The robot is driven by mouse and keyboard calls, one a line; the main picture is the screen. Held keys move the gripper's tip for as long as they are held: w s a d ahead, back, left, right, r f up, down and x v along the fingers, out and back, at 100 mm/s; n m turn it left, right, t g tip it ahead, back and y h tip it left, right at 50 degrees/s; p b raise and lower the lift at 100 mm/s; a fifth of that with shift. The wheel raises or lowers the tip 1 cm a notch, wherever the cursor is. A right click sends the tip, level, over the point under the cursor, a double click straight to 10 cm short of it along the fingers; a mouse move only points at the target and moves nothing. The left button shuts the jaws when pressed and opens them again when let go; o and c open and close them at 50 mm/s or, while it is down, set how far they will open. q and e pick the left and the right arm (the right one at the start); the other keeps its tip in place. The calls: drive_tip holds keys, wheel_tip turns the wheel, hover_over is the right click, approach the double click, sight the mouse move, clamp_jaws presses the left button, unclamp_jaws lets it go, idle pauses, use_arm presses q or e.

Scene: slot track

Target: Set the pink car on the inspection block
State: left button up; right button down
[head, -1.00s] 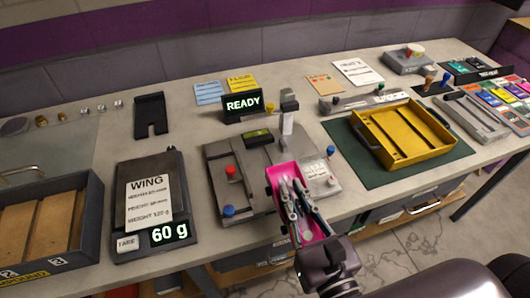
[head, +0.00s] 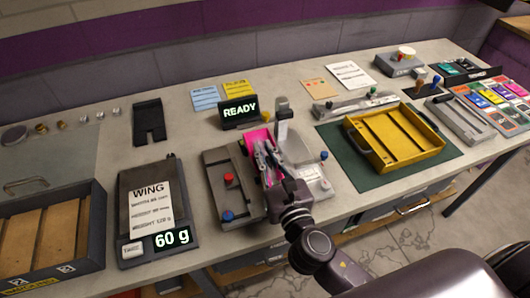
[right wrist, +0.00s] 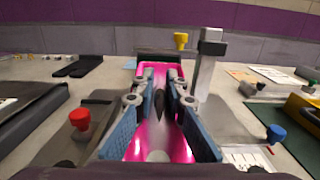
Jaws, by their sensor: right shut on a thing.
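The pink car (head: 257,141) is in my right gripper (head: 265,160), above the grey fixture in the middle of the bench. The right wrist view shows the pink body (right wrist: 158,75) between and below the two blue-padded fingers (right wrist: 160,115). The grey fixture (head: 215,170) has a red knob (head: 228,179), a blue knob (head: 227,216) and an upright post (head: 282,118). My arm hides much of the fixture, and I cannot tell whether the car touches it. I cannot tell which part is the inspection block. My left gripper is not in view.
A READY sign (head: 240,110) stands behind the fixture. A scale (head: 150,215) reading 60 g is at left, beside a dark tray (head: 95,225). A yellow tray (head: 395,137) lies on a green mat (head: 365,178) at right. The post stands close to the car's right.

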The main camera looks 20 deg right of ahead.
drive_tip(key=shift+f, duration=0.45)
drive_tip(key=shift+s+r, duration=0.1)
drive_tip(key=shift+s, duration=0.05)
drive_tip(key=shift+f+b, duration=0.35)
drive_tip(key=shift+f, duration=0.2)
drive_tip(key=shift+f, duration=0.1)
drive_tip(key=c, duration=2)
unclamp_jaws()
drive_tip(key=shift+o, duration=0.2)
